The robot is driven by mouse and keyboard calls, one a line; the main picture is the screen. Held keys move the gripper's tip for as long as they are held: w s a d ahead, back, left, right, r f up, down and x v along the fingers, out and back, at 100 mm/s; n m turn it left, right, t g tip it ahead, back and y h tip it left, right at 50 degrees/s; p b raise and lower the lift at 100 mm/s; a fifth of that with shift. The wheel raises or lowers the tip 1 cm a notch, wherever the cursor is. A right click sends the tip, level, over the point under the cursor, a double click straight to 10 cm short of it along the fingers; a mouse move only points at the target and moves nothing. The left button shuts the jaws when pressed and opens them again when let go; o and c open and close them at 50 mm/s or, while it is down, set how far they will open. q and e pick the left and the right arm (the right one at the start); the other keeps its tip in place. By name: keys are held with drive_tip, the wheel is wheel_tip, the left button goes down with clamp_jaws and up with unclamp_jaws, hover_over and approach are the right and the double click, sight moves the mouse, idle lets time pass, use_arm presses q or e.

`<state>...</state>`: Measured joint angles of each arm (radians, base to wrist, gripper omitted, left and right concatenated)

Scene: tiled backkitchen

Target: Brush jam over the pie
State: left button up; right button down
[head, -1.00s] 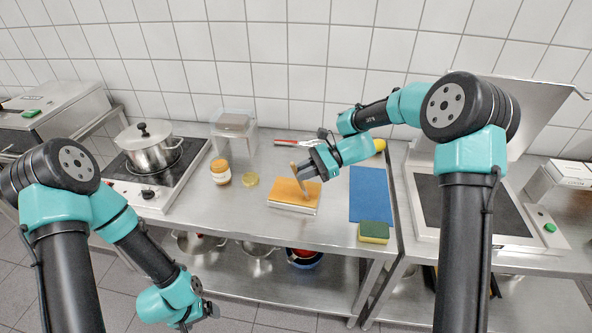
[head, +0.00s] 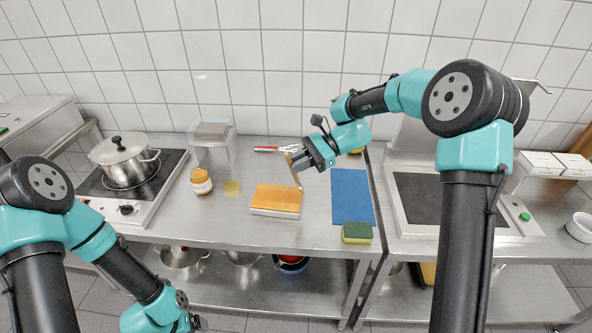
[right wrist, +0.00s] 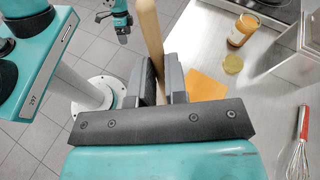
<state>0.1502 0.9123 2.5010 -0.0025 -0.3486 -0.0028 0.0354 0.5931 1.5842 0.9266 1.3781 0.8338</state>
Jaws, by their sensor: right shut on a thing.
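The pie (head: 277,195) is a flat rectangular block with an orange top and pale sides, on the steel table in the head view. My right gripper (head: 300,161) is shut on the wooden handle of a brush (head: 294,174), above and right of the pie. The handle also shows between the fingers in the right wrist view (right wrist: 150,35). The brush's lower end is by the pie's right edge; I cannot tell whether it touches. The jam jar (head: 201,182) with an orange-brown top stands left of the pie. My left gripper (right wrist: 123,34) hangs low, away from the table; its jaws are unclear.
A yellow disc (head: 232,187) lies beside the jar. A whisk (head: 272,149) lies behind the pie. A blue mat (head: 351,195) and a green-yellow sponge (head: 357,233) lie to the right. A pot (head: 124,160) stands on the left hob. Table in front of the pie is clear.

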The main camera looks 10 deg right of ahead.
drive_tip(key=shift+r, duration=1.2)
drive_tip(key=shift+w, duration=0.1)
drive_tip(key=w+d+r, duration=0.2)
drive_tip(key=w+r, duration=0.2)
drive_tip(key=w, duration=0.2)
drive_tip(key=shift+d, duration=0.2)
drive_tip(key=shift+f, duration=0.15)
drive_tip(key=shift+f, duration=2.4)
drive_tip(key=shift+s, duration=0.1)
